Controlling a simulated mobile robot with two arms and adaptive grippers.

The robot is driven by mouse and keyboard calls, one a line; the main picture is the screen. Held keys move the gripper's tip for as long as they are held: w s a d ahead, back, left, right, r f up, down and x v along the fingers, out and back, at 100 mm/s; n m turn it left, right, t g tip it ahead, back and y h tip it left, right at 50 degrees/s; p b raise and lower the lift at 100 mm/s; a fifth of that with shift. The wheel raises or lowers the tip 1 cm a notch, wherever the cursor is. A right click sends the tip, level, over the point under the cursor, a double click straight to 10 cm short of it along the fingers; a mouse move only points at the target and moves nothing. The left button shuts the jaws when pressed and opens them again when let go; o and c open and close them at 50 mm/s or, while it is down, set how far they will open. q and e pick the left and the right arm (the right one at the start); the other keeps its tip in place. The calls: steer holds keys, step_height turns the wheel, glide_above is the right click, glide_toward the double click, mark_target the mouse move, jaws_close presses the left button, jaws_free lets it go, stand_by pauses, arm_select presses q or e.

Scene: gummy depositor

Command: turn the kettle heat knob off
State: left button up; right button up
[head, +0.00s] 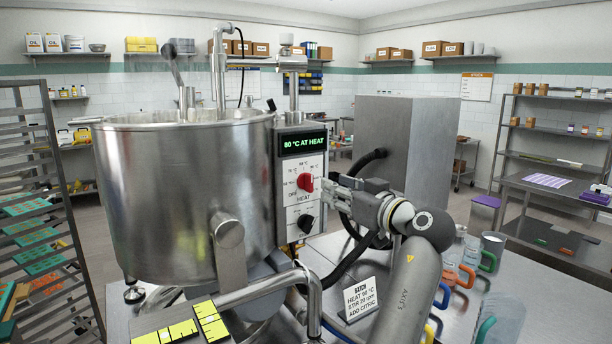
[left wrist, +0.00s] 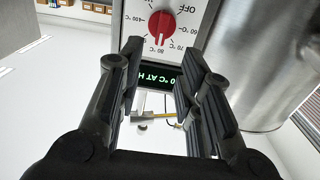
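The red heat knob (head: 305,182) is on the control panel (head: 294,214) of the steel kettle (head: 190,190). It also shows upside down in the left wrist view (left wrist: 162,25), with its white mark pointing at the 80 °C label. OFF is printed at the upper right there. The green display (head: 303,142) reads 80 °C AT HEAT. My left gripper (head: 325,189) is just right of the knob in the head view. In the left wrist view its fingers (left wrist: 160,55) are apart and empty, with the knob beyond the fingertips. My right gripper is not seen.
A black knob (head: 305,223) sits below on the same panel. A recipe card (head: 359,299) stands on the steel table, with clear mugs (head: 501,310) to its right. A kettle pipe (head: 270,288) runs below the panel. A tray rack (head: 40,200) is at left.

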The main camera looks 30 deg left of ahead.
mark_target(312, 178)
arm_select(q)
steer(key=p+x, duration=0.2)
steer(key=x, duration=0.2)
steer(key=p+x, duration=0.2)
steer(key=x, duration=0.2)
steer(key=shift+a+r, duration=0.1)
steer(key=shift+r, duration=0.1)
steer(key=shift+w+a, duration=0.2)
steer(key=shift+a, duration=0.15)
steer(key=shift+w+a+f, duration=0.1)
steer(key=c, duration=0.6)
jaws_close()
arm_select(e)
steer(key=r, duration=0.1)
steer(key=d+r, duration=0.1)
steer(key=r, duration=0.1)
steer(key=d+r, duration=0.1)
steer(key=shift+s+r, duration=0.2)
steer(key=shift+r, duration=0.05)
